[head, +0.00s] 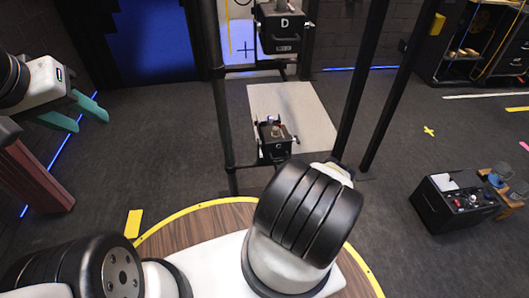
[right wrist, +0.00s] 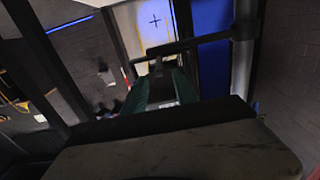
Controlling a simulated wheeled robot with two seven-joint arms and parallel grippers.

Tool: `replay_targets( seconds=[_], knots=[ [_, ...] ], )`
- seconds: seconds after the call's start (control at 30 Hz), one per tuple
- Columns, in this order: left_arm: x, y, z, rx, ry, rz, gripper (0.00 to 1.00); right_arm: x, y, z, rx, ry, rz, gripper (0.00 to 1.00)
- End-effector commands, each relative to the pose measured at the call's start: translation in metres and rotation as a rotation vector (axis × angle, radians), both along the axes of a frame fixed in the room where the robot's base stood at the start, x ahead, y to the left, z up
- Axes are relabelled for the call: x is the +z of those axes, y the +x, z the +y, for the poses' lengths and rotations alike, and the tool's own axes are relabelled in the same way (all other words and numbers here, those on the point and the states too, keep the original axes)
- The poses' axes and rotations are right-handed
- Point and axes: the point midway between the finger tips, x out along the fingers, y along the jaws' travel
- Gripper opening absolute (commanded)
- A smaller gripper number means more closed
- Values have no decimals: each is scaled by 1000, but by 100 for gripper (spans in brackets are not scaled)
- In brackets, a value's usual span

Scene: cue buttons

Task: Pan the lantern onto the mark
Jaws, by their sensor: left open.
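A black lamp box marked D (head: 282,32) hangs on the dark stand at the top of the head view. A second black box marked C (head: 275,138) sits lower on the stand. A dark cross mark (head: 245,50) shows on the lit panel behind; it also shows in the right wrist view (right wrist: 155,20). My left gripper (head: 78,112) is open and empty at the left, far from the boxes. My right gripper (right wrist: 160,86) shows teal fingers near a dark bar in the right wrist view; whether they grip it is unclear. It is hidden in the head view.
Dark upright posts (head: 362,80) flank the boxes. A round wooden top with a yellow rim (head: 200,208) lies in front, below my arms. A black console (head: 455,202) stands at the right. A yellow cross (head: 429,131) lies on open floor.

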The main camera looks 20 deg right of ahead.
Motion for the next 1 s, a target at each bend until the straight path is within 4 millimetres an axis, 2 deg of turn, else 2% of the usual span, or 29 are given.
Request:
replay_targets(
  seconds=[0.1,0.3,0.47,0.67,0.7,0.87,1.0],
  knots=[
    [0,0,0,0,0,0,42,1,21,-5,1,-3,-2,35],
    [0,0,0,0,0,0,42,0,46,-11,1,-2,-1,35],
    [0,0,0,0,0,0,42,0,54,-12,1,-1,0,35],
    [0,0,0,0,0,0,42,0,55,-12,1,0,1,35],
    [0,0,0,0,0,0,42,0,55,-12,1,0,1,33],
    [0,0,0,0,0,0,42,0,55,-13,1,-1,1,1],
    [0,0,0,0,0,1,42,0,55,-13,1,-1,1,0]
  ],
)
